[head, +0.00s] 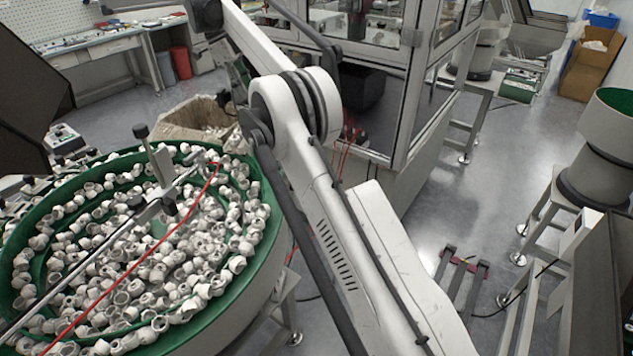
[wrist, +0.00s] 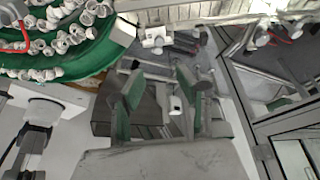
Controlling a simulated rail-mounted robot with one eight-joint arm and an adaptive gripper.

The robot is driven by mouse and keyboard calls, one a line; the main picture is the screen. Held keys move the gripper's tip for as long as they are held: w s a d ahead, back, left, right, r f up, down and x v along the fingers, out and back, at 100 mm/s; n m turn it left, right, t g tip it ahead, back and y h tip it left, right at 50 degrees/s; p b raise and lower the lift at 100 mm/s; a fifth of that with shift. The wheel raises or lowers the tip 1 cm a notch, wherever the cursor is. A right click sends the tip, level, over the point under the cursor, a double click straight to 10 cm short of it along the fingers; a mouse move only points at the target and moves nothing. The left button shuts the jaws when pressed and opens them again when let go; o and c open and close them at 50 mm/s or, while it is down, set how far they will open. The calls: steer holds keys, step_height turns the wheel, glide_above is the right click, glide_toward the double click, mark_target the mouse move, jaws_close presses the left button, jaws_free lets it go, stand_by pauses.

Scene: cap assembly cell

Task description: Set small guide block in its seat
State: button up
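My gripper (wrist: 158,88) shows in the wrist view with its two green-padded fingers spread wide apart. I see nothing clamped between them. A small pale block-like part (wrist: 175,104) shows between the fingers, close to the right one; I cannot tell whether it is the small guide block or a fixed part of the machine. The seat cannot be made out for certain. In the head view my arm crosses the middle and runs out of the bottom edge, and the gripper is not visible there.
A green bowl feeder (head: 245,285) full of white caps stands at left; its rim also shows in the wrist view (wrist: 95,55). A glass-walled machine enclosure (head: 400,95) stands behind my arm. A second green bowl (head: 610,130) is at right. Grey floor (head: 500,150) is open between them.

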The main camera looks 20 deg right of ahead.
steer(key=s+d+r+n+t+y, duration=0.1)
steer(key=s+d+r+n+t, duration=0.15)
steer(key=s+r+n, duration=0.6)
steer(key=s+d+r+n+t+y, duration=0.1)
steer(key=s+r+n+t, duration=0.2)
steer(key=s, duration=1.1)
steer(key=s+f+n+t+y, duration=0.1)
steer(key=s+f+n, duration=0.5)
steer(key=s, duration=0.8)
steer(key=s+f+n+t, duration=0.3)
steer(key=s+f+n, duration=0.3)
steer(key=s+f, duration=0.4)
steer(key=s, duration=0.4)
steer(key=shift+s+d+y, duration=0.15)
steer(key=shift+d+y, duration=0.05)
steer(key=shift+y, duration=0.2)
steer(key=shift+f, duration=0.15)
